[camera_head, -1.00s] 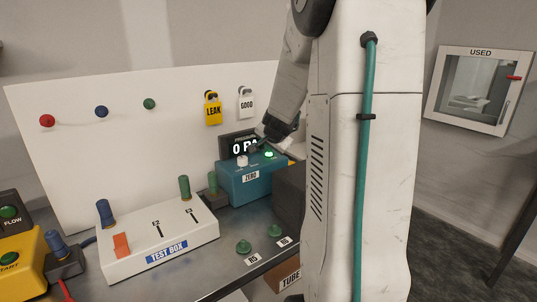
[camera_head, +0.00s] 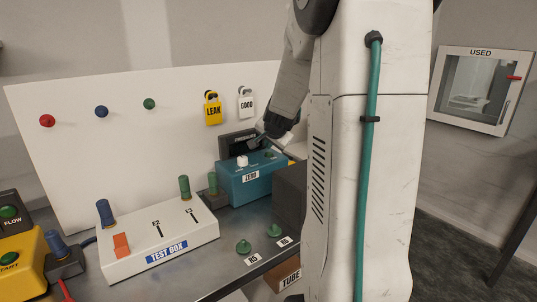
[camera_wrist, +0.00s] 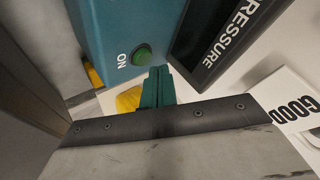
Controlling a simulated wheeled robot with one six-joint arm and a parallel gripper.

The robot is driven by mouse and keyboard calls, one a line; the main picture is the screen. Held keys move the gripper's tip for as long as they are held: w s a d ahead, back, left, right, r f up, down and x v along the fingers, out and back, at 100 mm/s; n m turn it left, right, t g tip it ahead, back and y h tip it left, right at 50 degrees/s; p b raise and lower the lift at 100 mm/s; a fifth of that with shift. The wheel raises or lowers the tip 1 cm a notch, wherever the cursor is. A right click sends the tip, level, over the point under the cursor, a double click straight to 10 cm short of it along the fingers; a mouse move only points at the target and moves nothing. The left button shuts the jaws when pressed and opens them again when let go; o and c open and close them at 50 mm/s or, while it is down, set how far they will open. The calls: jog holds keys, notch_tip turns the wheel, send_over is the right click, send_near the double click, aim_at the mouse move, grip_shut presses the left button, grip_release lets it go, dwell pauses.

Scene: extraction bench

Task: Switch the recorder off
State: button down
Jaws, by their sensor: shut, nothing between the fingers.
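The recorder is a teal box (camera_head: 250,183) on the bench, with a ZERO label, a white knob (camera_head: 242,161) and a display (camera_head: 238,144) marked PRESSURE. The display is dark. Its green ON button (camera_wrist: 142,55) shows unlit in the wrist view, beside the dark display housing (camera_wrist: 222,38). My gripper (camera_head: 260,143) is over the top of the box, near the button. In the wrist view its teal fingertips (camera_wrist: 157,72) are shut and empty, just short of the button; I cannot tell whether they touch it.
A white test box (camera_head: 160,245) with coloured plugs stands left of the recorder. A dark block (camera_head: 289,190) stands to its right. LEAK (camera_head: 213,109) and GOOD (camera_head: 246,103) tags hang on the white board (camera_head: 175,110) behind. Green pegs R5 (camera_head: 243,247) and R6 (camera_head: 273,231) stand in front.

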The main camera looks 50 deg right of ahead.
aim_at(269, 154)
jog(key=shift+r, duration=2.5)
jog(key=shift+n+g+y, duration=0.7)
jog(key=shift+n+y, duration=0.1)
jog(key=shift+n, duration=0.1)
jog(key=s+a+f, duration=0.2)
jog(key=f, duration=0.1)
jog(key=shift+s+a+f, duration=0.15)
jog(key=shift+a+f, duration=0.05)
jog(key=shift+a, duration=0.2)
jog(key=s+a+n+g+y, duration=0.1)
jog(key=s+a+n, duration=0.4)
jog(key=a, duration=0.6)
jog(key=s+a+n+g+y, duration=0.1)
jog(key=s+a+n, duration=0.4)
jog(key=s+a, duration=0.5)
jog(key=s+a+r+n+g+y, duration=0.1)
jog(key=s+a+n, duration=0.3)
jog(key=s+a, duration=0.4)
jog(key=a+g+y, duration=0.1)
jog(key=a, duration=0.5)
jog(key=shift+a+n, duration=0.15)
jog(key=shift+n, duration=0.25)
